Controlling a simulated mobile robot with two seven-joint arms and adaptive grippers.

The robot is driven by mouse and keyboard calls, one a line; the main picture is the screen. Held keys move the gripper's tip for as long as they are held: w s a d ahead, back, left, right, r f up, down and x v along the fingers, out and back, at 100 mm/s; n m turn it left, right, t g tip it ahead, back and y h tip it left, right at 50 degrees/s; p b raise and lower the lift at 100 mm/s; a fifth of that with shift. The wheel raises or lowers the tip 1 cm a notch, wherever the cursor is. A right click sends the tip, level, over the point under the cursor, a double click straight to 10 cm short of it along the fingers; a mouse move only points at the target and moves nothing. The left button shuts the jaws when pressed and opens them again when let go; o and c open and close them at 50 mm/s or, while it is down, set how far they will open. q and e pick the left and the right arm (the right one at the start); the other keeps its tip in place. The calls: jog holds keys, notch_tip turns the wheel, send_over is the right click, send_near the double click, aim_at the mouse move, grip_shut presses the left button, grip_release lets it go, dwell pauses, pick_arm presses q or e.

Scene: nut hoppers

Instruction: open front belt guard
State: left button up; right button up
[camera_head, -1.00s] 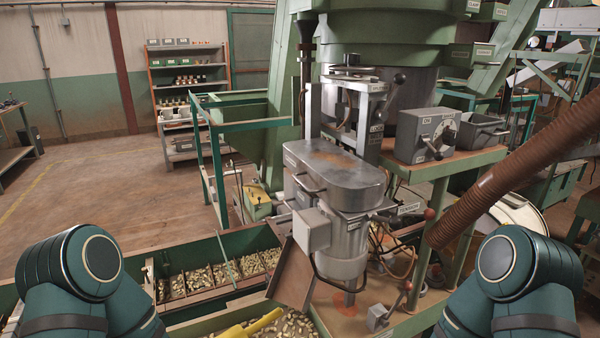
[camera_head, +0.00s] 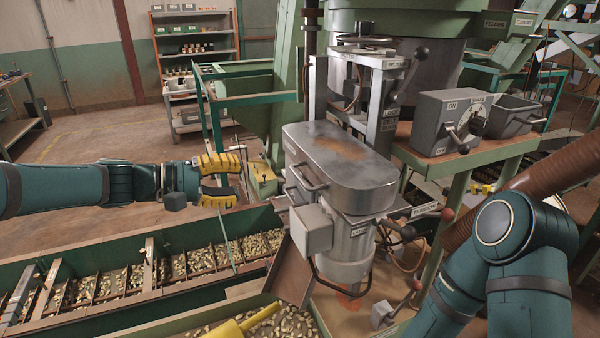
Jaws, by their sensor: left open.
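The belt guard (camera_head: 335,160) is a rounded, oblong grey metal cover with a brownish worn patch on top. It sits closed over the machine in the middle of the view, with a bar handle (camera_head: 309,179) on its left front side. My left gripper (camera_head: 232,178) has yellow-padded fingers. It is open and empty, pointing right, to the left of the guard with a clear gap between them. My right arm shows at the lower right, but its gripper is out of view.
A grey motor with a box (camera_head: 312,228) hangs below the guard. A green trough (camera_head: 170,243) with compartments of nuts runs along the lower left. A yellow scoop (camera_head: 240,326) lies in a nut bin in front. A brown hose (camera_head: 545,182) crosses the right side.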

aim_at(297, 177)
pick_arm(q)
jog(key=x, duration=1.3)
jog(key=shift+w+d+r+b, duration=0.1)
jog(key=shift+d+r+b, duration=0.05)
jog(key=shift+d+b, duration=0.2)
grip_shut()
